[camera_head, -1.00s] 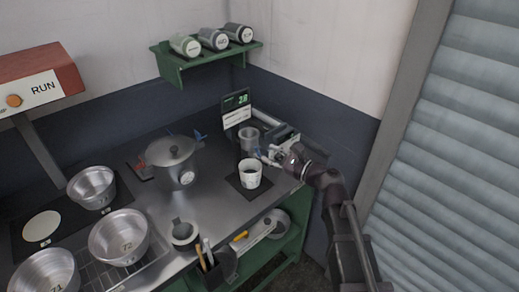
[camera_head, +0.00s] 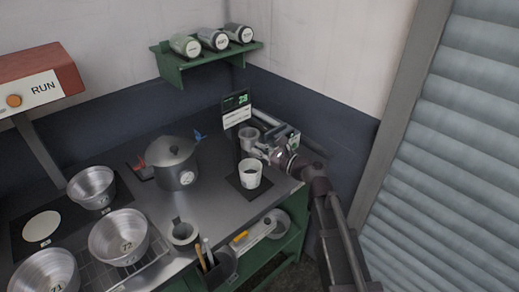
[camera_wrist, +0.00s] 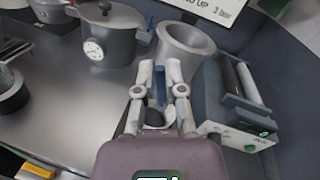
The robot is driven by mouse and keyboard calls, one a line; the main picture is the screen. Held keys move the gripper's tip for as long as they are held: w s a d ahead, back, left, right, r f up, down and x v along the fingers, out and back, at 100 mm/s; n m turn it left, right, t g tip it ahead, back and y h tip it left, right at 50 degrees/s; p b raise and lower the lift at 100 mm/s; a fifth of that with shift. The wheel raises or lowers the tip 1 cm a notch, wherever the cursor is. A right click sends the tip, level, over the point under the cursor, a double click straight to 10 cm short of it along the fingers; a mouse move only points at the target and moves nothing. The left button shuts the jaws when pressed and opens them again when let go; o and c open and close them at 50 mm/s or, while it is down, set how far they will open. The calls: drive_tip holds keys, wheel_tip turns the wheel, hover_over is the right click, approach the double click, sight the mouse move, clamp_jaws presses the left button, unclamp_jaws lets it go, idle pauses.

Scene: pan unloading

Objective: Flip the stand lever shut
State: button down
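My gripper (camera_wrist: 160,68) reaches toward the metal funnel-like vessel (camera_wrist: 186,45) at the back right of the counter. In the head view my gripper (camera_head: 262,152) is beside that vessel (camera_head: 248,138), behind the white cup (camera_head: 250,174). In the wrist view its fingers are partly apart. A narrow blue strip (camera_wrist: 160,88) shows between them; I cannot tell whether it is a lever or part of a finger, or whether it is gripped. A dark round shape lies below the strip, mostly hidden by the fingers. No stand lever can be made out clearly.
A grey device with a roller (camera_wrist: 236,100) stands close right of the gripper. A lidded pot (camera_head: 176,163) with a gauge is to the left. A display sign (camera_head: 236,108) stands behind. Metal bowls (camera_head: 118,238) fill the counter's left; the wall is close at right.

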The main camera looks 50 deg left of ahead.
drive_tip(key=shift+s+f+n, duration=0.15)
drive_tip(key=shift+s+n, duration=0.3)
drive_tip(key=shift+n, duration=0.55)
drive_tip(key=c, duration=0.7)
unclamp_jaws()
drive_tip(key=shift+w, duration=0.1)
